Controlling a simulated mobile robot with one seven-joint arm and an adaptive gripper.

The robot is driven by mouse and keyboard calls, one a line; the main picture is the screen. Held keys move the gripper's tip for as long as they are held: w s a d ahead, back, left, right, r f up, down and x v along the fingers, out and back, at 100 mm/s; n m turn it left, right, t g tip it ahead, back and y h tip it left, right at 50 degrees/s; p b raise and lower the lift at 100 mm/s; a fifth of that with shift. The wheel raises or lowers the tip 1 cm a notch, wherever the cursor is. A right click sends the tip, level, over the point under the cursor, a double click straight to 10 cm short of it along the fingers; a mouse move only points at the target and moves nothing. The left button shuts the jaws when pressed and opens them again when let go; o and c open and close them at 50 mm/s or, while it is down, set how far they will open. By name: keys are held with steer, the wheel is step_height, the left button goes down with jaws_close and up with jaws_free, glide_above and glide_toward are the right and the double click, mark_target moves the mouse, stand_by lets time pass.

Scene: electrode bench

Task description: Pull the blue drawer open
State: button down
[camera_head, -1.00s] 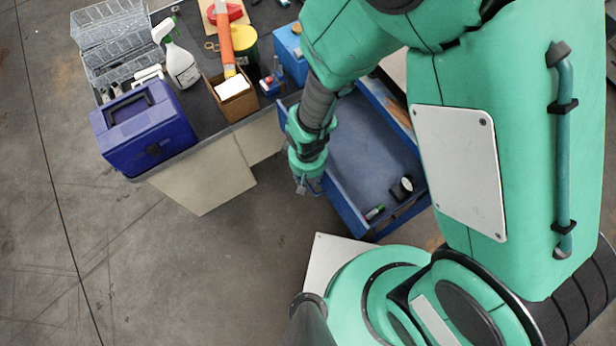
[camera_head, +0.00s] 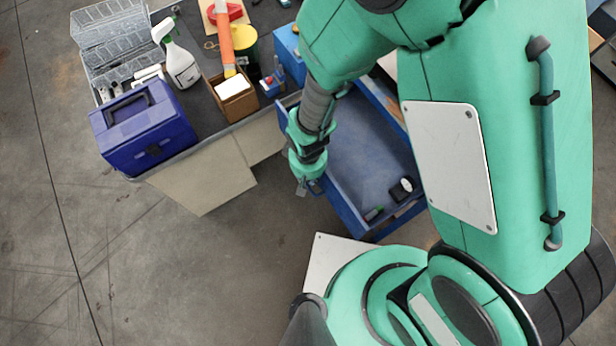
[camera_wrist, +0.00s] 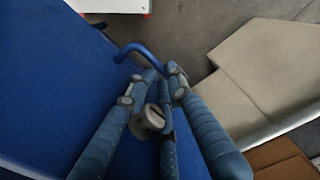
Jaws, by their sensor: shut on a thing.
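The blue drawer (camera_head: 372,160) stands pulled out in the head view, its inside showing. My gripper (camera_head: 306,187) is at the drawer's front panel on the left side. In the wrist view the drawer's blue front (camera_wrist: 50,85) fills the left, and a curved blue handle (camera_wrist: 135,50) reaches between the fingertips of my gripper (camera_wrist: 158,75). The gripper is shut on this handle. Part of the handle is hidden by the fingers.
A bench holds a dark blue toolbox (camera_head: 143,128), a spray bottle (camera_head: 178,60), a cardboard box (camera_head: 233,97) and a yellow tin (camera_head: 244,42). Beige panels (camera_head: 205,180) lie beside it. The floor (camera_head: 190,265) in front of the drawer is largely clear.

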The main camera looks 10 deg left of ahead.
steer(key=shift+a, duration=0.1)
steer(key=shift+s+a, duration=1.65)
steer(key=shift+a, duration=0.05)
steer(key=c, duration=1.7)
jaws_free()
steer(key=shift+r, duration=0.15)
steer(key=shift+r, duration=5.85)
steer(key=shift+r, duration=0.1)
